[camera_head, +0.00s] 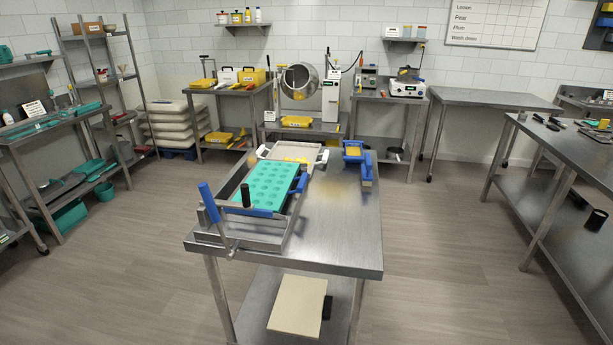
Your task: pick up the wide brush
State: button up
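A blue object (366,166) with a paler end, which looks like the wide brush, lies near the right edge of the central steel table (335,235). It is small in the picture, so I cannot be sure of its bristles. A small blue tray (353,143) with something yellow in it sits just behind and to the left of it; I cannot tell if they touch. My gripper is not in view.
A metal frame with a blue-handled lever (208,202) and a teal mould sheet (268,184) fills the table's left side. A pale tray (311,151) sits behind it. The table's front right is clear. A side bench (565,150) stands at right, with open floor between.

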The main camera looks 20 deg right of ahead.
aim_at(367, 174)
jog(key=i+l+u, duration=0.1)
jog(key=l+u, duration=0.45)
jog(key=u, duration=0.25)
jog(key=l+u, duration=0.65)
jog(key=u, duration=0.15)
